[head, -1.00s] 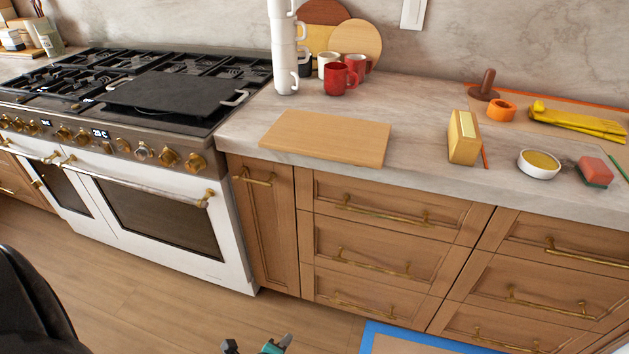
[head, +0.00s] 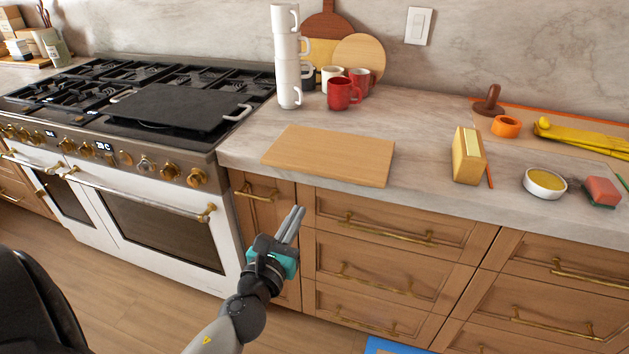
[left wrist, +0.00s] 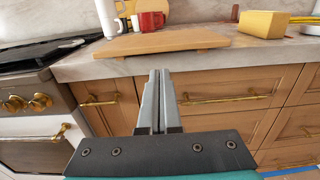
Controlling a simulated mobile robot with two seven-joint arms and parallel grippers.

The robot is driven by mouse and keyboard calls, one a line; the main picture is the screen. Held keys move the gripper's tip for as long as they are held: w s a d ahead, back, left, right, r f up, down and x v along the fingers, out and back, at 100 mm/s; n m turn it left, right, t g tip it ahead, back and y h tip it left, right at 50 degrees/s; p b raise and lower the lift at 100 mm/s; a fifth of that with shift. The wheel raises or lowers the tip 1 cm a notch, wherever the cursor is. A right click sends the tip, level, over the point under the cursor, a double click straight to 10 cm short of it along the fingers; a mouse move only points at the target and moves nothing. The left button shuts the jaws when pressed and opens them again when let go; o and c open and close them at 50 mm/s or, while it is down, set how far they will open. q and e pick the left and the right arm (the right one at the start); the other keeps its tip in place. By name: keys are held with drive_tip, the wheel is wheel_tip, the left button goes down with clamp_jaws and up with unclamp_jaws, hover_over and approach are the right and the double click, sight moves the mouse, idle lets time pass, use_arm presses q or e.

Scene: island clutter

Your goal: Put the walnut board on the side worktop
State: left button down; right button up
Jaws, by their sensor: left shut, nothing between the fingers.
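A pale tan rectangular board (head: 330,155) lies flat on the marble worktop (head: 420,190), near its front edge. It also shows in the left wrist view (left wrist: 160,40), beyond the fingertips. A dark red-brown round board with a handle (head: 327,24) leans on the back wall, partly hidden by mugs and paler boards. I cannot tell from the pictures which is called walnut. My left gripper (head: 298,212) is shut and empty, in front of the drawers, below the pale board and apart from it. Its closed fingers also show in the left wrist view (left wrist: 160,80). My right gripper is out of view.
A tall stack of white mugs (head: 287,60) and a red mug (head: 343,94) stand behind the pale board. A yellow block (head: 468,158), a white bowl (head: 545,184) and a sponge (head: 602,191) sit to the right. The stove (head: 150,140) adjoins on the left.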

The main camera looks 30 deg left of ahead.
use_arm(q)
approach(326, 162)
drive_tip(key=shift+w+a+f, duration=0.5)
drive_tip(key=shift+w, duration=0.3)
drive_tip(key=shift+w+a, duration=0.2)
drive_tip(key=shift+w, duration=0.4)
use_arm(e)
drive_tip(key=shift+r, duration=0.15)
use_arm(q)
drive_tip(key=shift+w+a, duration=0.1)
drive_tip(key=shift+w, duration=0.4)
drive_tip(key=b+x, duration=0.1)
drive_tip(key=x, duration=0.6)
drive_tip(key=shift+w, duration=0.2)
drive_tip(key=shift+w+f, duration=0.1)
drive_tip(key=shift+w, duration=0.15)
drive_tip(key=shift+s, duration=0.15)
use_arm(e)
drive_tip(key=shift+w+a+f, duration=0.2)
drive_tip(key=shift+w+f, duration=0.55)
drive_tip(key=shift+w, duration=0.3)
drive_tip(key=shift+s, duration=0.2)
